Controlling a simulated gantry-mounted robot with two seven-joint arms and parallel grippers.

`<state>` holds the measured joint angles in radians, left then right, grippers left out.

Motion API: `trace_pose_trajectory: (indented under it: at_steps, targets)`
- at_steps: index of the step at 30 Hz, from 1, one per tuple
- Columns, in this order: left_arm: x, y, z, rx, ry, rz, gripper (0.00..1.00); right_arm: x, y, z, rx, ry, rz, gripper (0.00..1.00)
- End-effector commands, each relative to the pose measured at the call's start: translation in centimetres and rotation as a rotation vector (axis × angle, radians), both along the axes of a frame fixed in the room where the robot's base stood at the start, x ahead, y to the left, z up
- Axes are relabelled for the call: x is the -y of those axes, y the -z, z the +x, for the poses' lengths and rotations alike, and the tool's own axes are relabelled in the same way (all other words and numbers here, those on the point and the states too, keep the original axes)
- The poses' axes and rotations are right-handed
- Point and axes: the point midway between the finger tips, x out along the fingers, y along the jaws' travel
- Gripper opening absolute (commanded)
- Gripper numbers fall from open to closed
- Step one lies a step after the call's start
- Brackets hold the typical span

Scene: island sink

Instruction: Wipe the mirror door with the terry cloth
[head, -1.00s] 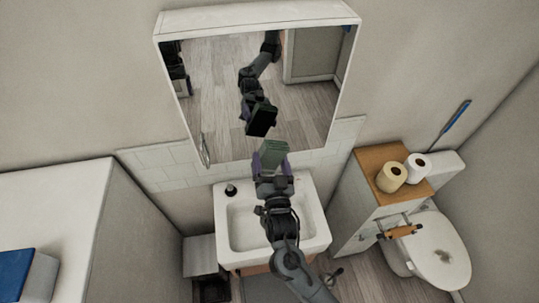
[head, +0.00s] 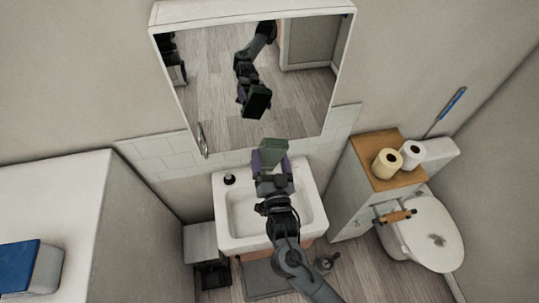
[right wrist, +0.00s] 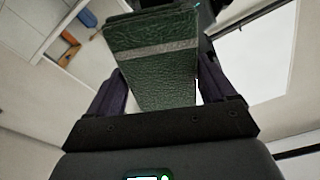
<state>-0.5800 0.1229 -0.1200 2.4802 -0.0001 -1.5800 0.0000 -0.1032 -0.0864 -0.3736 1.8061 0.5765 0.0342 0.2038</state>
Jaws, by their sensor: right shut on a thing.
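The mirror door (head: 305,95) is the front of a white wall cabinet above the sink in the head view. It reflects my right arm and the dark back of the cloth. My right gripper (head: 272,168) is shut on the green terry cloth (head: 272,151), a folded pad held upright between the two fingers. In the head view the cloth is just below the mirror's lower edge and looks apart from the glass. In the right wrist view the cloth (right wrist: 155,75) shows a grey stripe, with a finger on each side. My left gripper is not in view.
A white sink (head: 240,225) with a dark-topped dispenser (head: 229,179) lies below the mirror. A metal handle (head: 201,139) hangs at the door's lower left. To the right are a wood-topped cabinet with paper rolls (head: 387,163) and a toilet (head: 430,235). A white counter (head: 60,200) is at left.

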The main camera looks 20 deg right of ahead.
Motion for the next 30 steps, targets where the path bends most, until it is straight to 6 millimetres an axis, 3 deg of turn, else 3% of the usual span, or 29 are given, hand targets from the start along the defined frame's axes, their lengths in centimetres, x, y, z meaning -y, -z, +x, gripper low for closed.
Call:
trace_pose_trajectory:
  at_steps: [17,30]
  targets:
    - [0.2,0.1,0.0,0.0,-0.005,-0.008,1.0,0.1,-0.1,0.5,0.001,-0.001,0.0,0.59]
    - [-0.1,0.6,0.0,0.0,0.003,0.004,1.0,0.8,-0.9,4.1,0.001,0.0,0.0,0.59]
